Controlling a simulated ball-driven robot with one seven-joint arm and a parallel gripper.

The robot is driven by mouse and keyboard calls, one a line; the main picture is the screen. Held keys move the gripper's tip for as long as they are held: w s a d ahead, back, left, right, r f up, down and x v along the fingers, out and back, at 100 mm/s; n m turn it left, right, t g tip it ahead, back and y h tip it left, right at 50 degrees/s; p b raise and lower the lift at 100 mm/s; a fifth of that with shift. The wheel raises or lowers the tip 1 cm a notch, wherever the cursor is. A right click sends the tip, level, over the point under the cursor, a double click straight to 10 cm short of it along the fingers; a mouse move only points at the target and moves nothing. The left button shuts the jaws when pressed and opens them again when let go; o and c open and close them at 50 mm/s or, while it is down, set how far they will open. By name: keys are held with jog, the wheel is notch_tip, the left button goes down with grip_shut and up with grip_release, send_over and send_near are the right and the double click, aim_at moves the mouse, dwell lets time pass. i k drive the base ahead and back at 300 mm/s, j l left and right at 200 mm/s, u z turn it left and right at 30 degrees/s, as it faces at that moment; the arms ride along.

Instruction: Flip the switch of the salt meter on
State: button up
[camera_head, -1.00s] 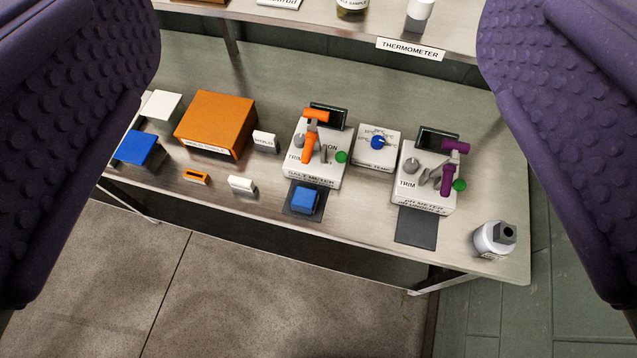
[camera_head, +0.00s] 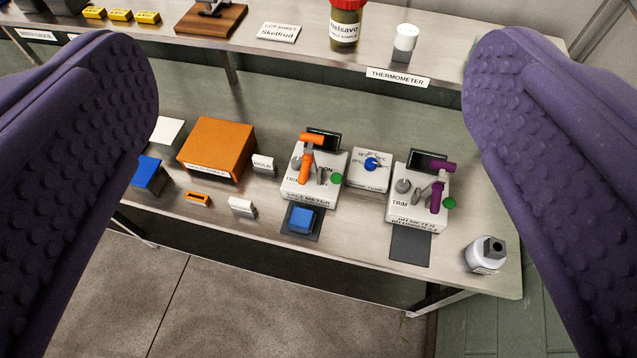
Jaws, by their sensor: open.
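The salt meter (camera_head: 299,190) is a white box on the metal bench, labelled on its front, with a dark screen at its back. An orange clamp-like part (camera_head: 306,155) stands on it, beside a grey trim knob and a green button (camera_head: 336,178). A small grey switch lever (camera_head: 321,175) stands near the "ON" mark; its position is too small to tell. A blue block (camera_head: 301,220) sits on the dark pad in front. My gripper (camera_head: 312,130) is open and empty, its two purple fingers wide apart at the picture's sides, above and back from the meter.
A pH meter (camera_head: 415,212) with a purple part stands to the right, a dial box (camera_head: 369,170) between the meters. A white bottle (camera_head: 486,254) stands at the right edge, an orange box (camera_head: 216,148) at left. A raised shelf (camera_head: 280,50) runs behind, holding a jar (camera_head: 346,25).

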aim_at(336, 178)
jog(key=i+l+z, duration=0.2)
jog(key=i, duration=0.3)
jog(key=i+z, duration=0.25)
jog(key=i, duration=0.2)
